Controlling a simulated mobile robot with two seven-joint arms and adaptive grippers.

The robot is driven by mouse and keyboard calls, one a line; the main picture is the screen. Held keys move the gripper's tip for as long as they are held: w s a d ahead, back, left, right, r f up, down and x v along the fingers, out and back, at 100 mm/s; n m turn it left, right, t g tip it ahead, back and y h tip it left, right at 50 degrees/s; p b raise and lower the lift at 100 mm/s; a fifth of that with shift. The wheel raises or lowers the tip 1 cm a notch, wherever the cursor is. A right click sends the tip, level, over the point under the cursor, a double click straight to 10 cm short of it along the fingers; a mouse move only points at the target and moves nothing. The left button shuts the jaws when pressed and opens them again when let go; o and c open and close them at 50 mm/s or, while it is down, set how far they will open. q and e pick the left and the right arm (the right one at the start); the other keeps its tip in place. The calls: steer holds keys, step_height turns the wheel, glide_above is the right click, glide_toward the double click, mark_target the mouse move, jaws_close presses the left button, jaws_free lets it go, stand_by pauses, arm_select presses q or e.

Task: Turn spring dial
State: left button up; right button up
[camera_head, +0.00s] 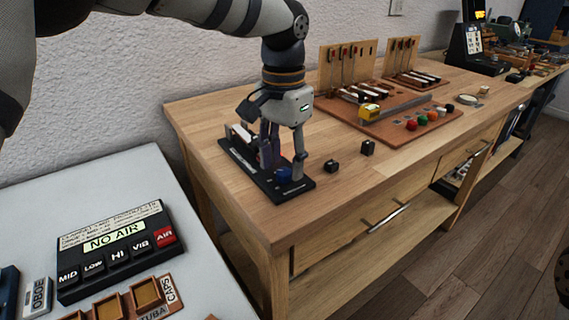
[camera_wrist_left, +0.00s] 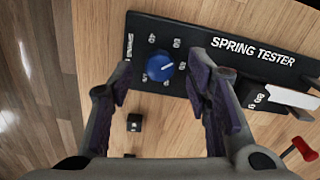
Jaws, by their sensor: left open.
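The spring tester (camera_head: 262,178) is a black plate on the wooden bench's near left end. Its white lettering shows in the left wrist view (camera_wrist_left: 225,30). The round blue spring dial (camera_wrist_left: 160,67) has a white pointer line tilted up to the right and small numbers around it. In the head view the dial (camera_head: 284,174) sits low between the fingers. My left gripper (camera_head: 284,168) is above the plate, pointing down, with fingers apart. In the wrist view the dial lies between and beyond the fingertips (camera_wrist_left: 160,82), with bare gaps on both sides; I cannot tell their height above it.
Two small black blocks (camera_head: 331,166) (camera_head: 368,147) lie on the bench (camera_head: 300,222) right of the tester. A red lever (camera_wrist_left: 300,148) shows beside the tester. Farther right is a wooden board (camera_head: 385,132) with colored knobs. A control box (camera_head: 115,245) reads "NO AIR".

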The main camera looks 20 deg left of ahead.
arm_select(q)
steer(key=shift+f, duration=0.75)
jaws_close()
steer(key=shift+r+m+p, duration=0.3)
steer(key=shift+m+p, duration=0.05)
steer(key=shift+m, duration=0.65)
steer(key=shift+f+m, duration=0.25)
steer(key=shift+m, duration=0.05)
arm_select(e)
steer(key=shift+w+r, duration=0.55)
arm_select(q)
jaws_free()
